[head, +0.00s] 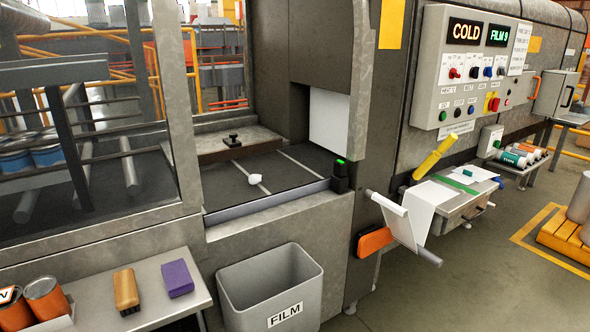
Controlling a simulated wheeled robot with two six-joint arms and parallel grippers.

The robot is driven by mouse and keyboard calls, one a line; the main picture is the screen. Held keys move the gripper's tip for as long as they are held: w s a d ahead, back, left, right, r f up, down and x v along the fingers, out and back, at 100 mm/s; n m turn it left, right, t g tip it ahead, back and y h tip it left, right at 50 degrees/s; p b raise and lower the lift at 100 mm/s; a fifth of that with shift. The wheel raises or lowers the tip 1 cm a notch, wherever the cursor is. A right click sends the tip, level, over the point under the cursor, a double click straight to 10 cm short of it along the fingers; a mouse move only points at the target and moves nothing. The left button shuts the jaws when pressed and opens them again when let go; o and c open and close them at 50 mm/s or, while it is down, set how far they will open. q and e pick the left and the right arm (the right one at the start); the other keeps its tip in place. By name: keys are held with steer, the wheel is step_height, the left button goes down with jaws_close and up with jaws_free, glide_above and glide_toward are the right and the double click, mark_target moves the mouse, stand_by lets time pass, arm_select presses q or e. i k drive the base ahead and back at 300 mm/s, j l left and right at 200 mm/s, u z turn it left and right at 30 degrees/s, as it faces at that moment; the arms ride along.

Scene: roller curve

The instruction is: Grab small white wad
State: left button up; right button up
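The small white wad (255,179) lies on the dark conveyor bed (225,198) inside the machine opening, close to a pale strip across the bed. It looks crumpled and nothing covers it. Neither of my grippers shows in the head view, so I cannot see whether they are open or shut.
A grey bin (270,290) labelled FILM stands below the opening. A metal shelf (92,312) at lower left holds cans, a brush (126,290) and a purple block (177,278). A black post with a green light (340,176) stands at the opening's right corner.

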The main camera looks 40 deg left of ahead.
mark_target(253, 179)
steer(key=i+u, duration=0.25)
steer(key=i, duration=0.2)
steer(key=i+l+u, duration=0.25)
steer(key=i, duration=0.2)
steer(key=i+l+u, duration=0.25)
steer(key=i, duration=0.2)
steer(key=i+l+u, duration=0.25)
steer(key=i+l, duration=0.05)
steer(key=i, duration=0.1)
